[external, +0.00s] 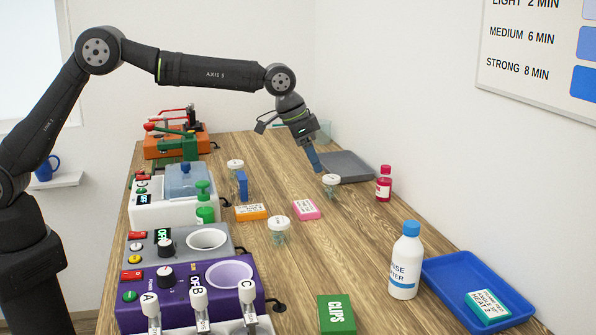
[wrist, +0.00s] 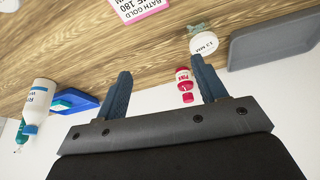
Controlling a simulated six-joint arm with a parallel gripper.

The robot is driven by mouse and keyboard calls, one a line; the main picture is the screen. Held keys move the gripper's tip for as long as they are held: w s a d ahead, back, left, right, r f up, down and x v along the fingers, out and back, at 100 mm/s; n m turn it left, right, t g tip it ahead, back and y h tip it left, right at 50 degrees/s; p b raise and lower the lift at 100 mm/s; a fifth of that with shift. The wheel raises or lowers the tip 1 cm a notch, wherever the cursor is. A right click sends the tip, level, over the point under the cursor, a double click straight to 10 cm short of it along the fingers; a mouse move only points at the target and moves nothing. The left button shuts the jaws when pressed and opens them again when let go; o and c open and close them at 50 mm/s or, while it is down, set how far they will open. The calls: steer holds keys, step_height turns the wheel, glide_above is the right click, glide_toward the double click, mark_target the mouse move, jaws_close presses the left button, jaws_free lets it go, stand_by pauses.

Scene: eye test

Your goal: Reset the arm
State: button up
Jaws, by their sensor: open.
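My gripper (external: 314,160) hangs below the bent wrist of my arm, over the far half of the wooden table, tilted downward. Its blue fingers are apart with nothing between them, as the wrist view (wrist: 165,82) shows. A white-lidded jar (external: 331,181) stands close by its fingertips in the external view. The jar lid also shows beside the right finger in the wrist view (wrist: 204,43). I cannot tell the exact gap between fingers and jar. My upper arm reaches across from the left, raised above the machines.
A grey tray (external: 347,166) lies behind the gripper, and a red bottle (external: 383,184) stands to its right. A white rinse bottle (external: 405,262) and blue tray (external: 437,268) are front right.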

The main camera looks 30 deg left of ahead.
steer(key=a, duration=1.2)
steer(key=shift+n, duration=0.4)
steer(key=w+a+f, duration=0.1)
steer(key=w+f, duration=0.1)
steer(key=w, duration=0.1)
steer(key=w+a+f, duration=0.1)
steer(key=w+f, duration=0.1)
steer(key=w, duration=0.1)
steer(key=w+a+f, duration=0.1)
steer(key=w+f, duration=0.1)
steer(key=w, duration=0.1)
steer(key=shift+f, duration=0.15)
steer(key=o, duration=0.8)
steer(key=shift+c, duration=0.2)
steer(key=s+d+r, duration=0.3)
steer(key=s+r, duration=0.3)
steer(key=s, duration=0.5)
steer(key=s+d+r, duration=0.3)
steer(key=s+r, duration=0.3)
steer(key=s, duration=0.6)
steer(key=s+d+r, duration=0.3)
steer(key=s+r, duration=0.3)
steer(key=s, duration=0.5)
steer(key=x, duration=0.9)
steer(key=shift+w+f+n+y, duration=0.3)
steer(key=shift+w+n, duration=0.05)
steer(key=shift+n, duration=0.05)
